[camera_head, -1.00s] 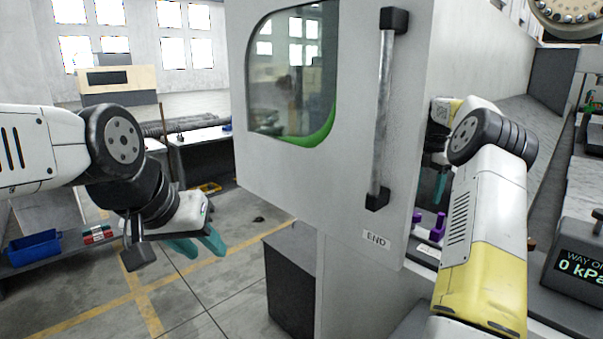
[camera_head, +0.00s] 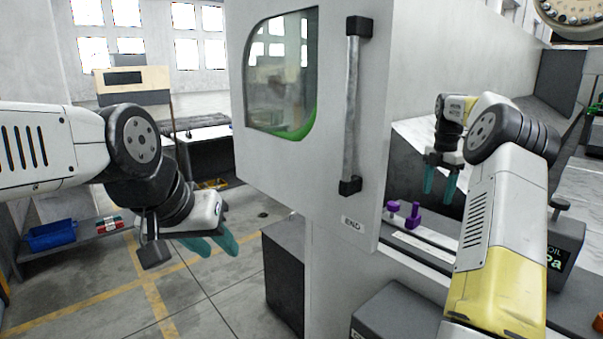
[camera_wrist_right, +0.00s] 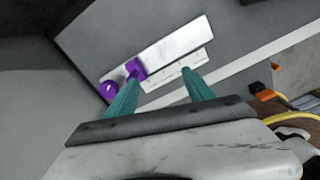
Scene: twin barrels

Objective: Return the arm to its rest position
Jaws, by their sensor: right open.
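My right arm (camera_head: 500,225), white and yellow, reaches up from the lower right in the head view. Its right gripper (camera_head: 439,187) has teal fingers pointing down and apart, with nothing between them. It hangs in front of the grey sloped interior, right of the machine door (camera_head: 345,120). In the right wrist view the two teal fingers (camera_wrist_right: 162,95) are spread and empty, above purple knobs (camera_wrist_right: 134,70). My left gripper (camera_head: 215,245) hangs on the left over open floor, its teal fingers close together in this view; their gap cannot be judged.
The door has a window, a vertical handle (camera_head: 352,105) and an END label. Purple knobs (camera_head: 413,214) stand on a ledge below the right gripper. A gauge box (camera_head: 565,245) is right of my right arm. A blue bin (camera_head: 52,235) sits on a low shelf at left.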

